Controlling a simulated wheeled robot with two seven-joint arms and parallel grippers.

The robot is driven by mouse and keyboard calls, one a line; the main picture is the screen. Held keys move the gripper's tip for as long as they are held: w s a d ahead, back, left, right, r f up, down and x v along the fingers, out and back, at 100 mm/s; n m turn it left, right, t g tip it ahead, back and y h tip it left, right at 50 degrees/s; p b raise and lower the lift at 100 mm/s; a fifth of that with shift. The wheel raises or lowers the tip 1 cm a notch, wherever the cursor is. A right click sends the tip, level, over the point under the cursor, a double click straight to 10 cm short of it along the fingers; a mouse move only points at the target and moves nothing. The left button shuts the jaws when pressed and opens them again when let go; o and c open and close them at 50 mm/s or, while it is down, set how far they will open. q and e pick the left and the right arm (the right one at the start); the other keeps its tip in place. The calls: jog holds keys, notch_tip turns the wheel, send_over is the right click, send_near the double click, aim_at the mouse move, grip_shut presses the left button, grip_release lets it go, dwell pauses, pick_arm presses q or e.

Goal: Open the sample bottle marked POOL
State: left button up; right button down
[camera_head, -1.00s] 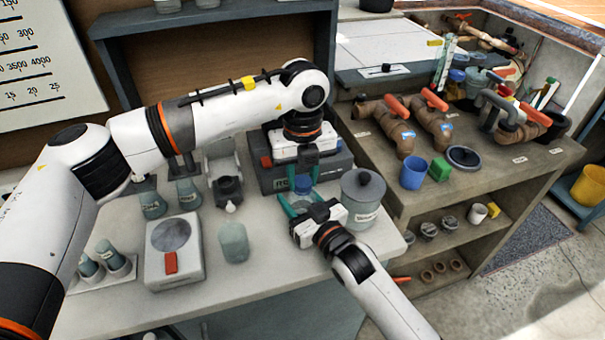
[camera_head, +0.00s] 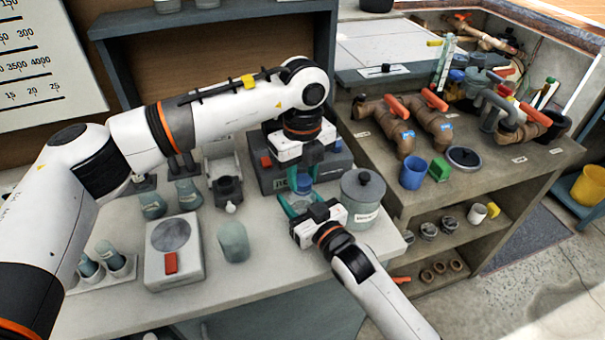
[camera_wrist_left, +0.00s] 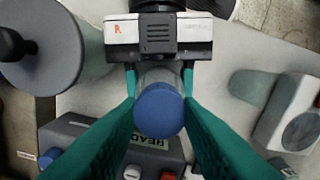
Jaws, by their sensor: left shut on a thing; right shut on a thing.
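The sample bottle (camera_head: 300,203) is upright, a clear body with a blue cap (camera_wrist_left: 158,108). In the head view it is mostly hidden between my grippers, and I cannot read any POOL marking. My left gripper (camera_head: 303,181) reaches down from above, its green fingers shut on the cap; in the left wrist view they press its two sides. My right gripper (camera_head: 290,206) comes in from the front right and is shut around the bottle body below the cap. The cap still sits over the body; whether it is loosened cannot be told.
A grey lidded pot (camera_head: 362,199) stands close right of the bottle. A grey box with a display (camera_head: 340,172) is behind. A scale (camera_head: 174,250) and a pale cup (camera_head: 233,242) stand to the left. The front bench between scale and right arm is mostly clear.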

aim_at(302, 180)
pick_arm(q)
jog(key=shift+r, duration=0.95)
pick_arm(e)
jog(key=shift+f, duration=0.1)
pick_arm(q)
jog(key=shift+r, duration=2)
pick_arm(e)
jog(key=c, duration=0.5)
grip_release()
pick_arm(q)
jog(key=shift+f+b, duration=0.7)
jog(key=shift+f, duration=0.05)
pick_arm(e)
jog(key=v, duration=1.2)
